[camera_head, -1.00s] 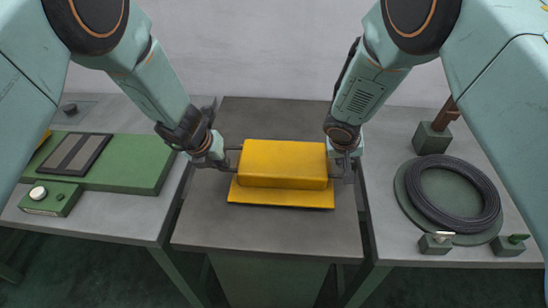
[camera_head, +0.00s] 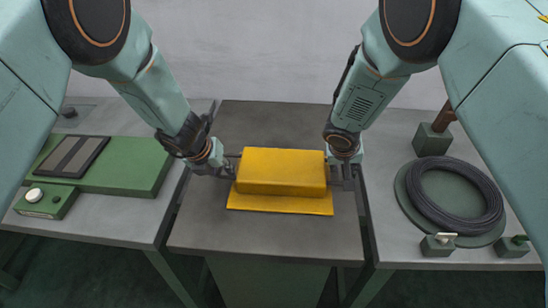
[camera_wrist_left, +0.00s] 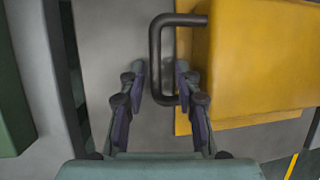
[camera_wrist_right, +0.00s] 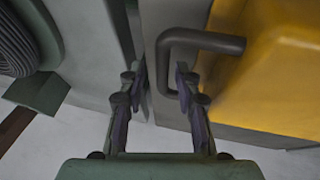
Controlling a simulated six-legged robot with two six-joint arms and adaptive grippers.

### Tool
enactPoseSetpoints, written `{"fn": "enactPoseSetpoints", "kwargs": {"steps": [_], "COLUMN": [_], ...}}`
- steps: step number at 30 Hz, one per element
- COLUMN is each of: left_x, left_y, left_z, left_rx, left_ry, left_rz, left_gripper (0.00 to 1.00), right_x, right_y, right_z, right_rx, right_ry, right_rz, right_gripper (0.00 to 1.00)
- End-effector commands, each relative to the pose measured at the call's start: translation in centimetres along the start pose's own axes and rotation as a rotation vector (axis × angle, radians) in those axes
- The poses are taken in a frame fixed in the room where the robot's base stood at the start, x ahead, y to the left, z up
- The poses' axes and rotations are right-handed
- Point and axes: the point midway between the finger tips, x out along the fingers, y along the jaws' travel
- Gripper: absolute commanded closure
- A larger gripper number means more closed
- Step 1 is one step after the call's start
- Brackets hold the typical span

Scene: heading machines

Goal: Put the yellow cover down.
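The yellow cover (camera_head: 282,172), a box shape with a wide flange, appears to rest level on the grey middle table (camera_head: 205,225). A dark bent handle sticks out from each of its ends. My left gripper (camera_head: 226,171) is at the cover's left end. In the left wrist view its fingers (camera_wrist_left: 160,82) are apart, with the left handle (camera_wrist_left: 156,60) between the tips. My right gripper (camera_head: 346,178) is at the right end. In the right wrist view its fingers (camera_wrist_right: 160,82) are also apart around the right handle (camera_wrist_right: 166,62).
The left table holds a green plate (camera_head: 125,165) with a dark panel and a green box with a white knob (camera_head: 35,195). The right table holds a dark cable coil (camera_head: 455,220) and small blocks. The middle table is clear behind and before the cover.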

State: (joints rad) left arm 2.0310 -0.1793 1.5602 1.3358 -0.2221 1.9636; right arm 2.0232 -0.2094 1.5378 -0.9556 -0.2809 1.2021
Motion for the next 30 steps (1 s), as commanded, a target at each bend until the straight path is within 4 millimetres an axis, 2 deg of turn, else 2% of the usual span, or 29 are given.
{"fn": "enactPoseSetpoints", "kwargs": {"steps": [4,8,18,22,30], "left_x": [-0.4,-1.9,-8.5,-10.4,-12.2], "left_y": [0.0,0.0,0.0,0.0,0.0], "left_z": [0.1,0.1,0.0,0.0,-0.1], "left_rx": [-0.001,0.000,0.001,0.001,0.000], "left_ry": [-0.001,-0.003,-0.005,-0.005,-0.002], "left_rz": [0.000,0.001,0.001,0.000,0.000], "left_gripper": [0.68,0.68,0.68,0.68,0.68], "right_x": [0.0,0.0,0.0,0.0,-0.2], "right_y": [0.0,0.0,0.0,0.0,0.0], "right_z": [0.0,0.0,0.0,0.0,0.0], "right_rx": [0.000,0.000,0.000,0.000,0.000], "right_ry": [0.000,0.000,0.000,0.000,0.000], "right_rz": [0.000,0.000,0.000,0.000,0.000], "right_gripper": [0.68,0.68,0.68,0.68,0.68]}}
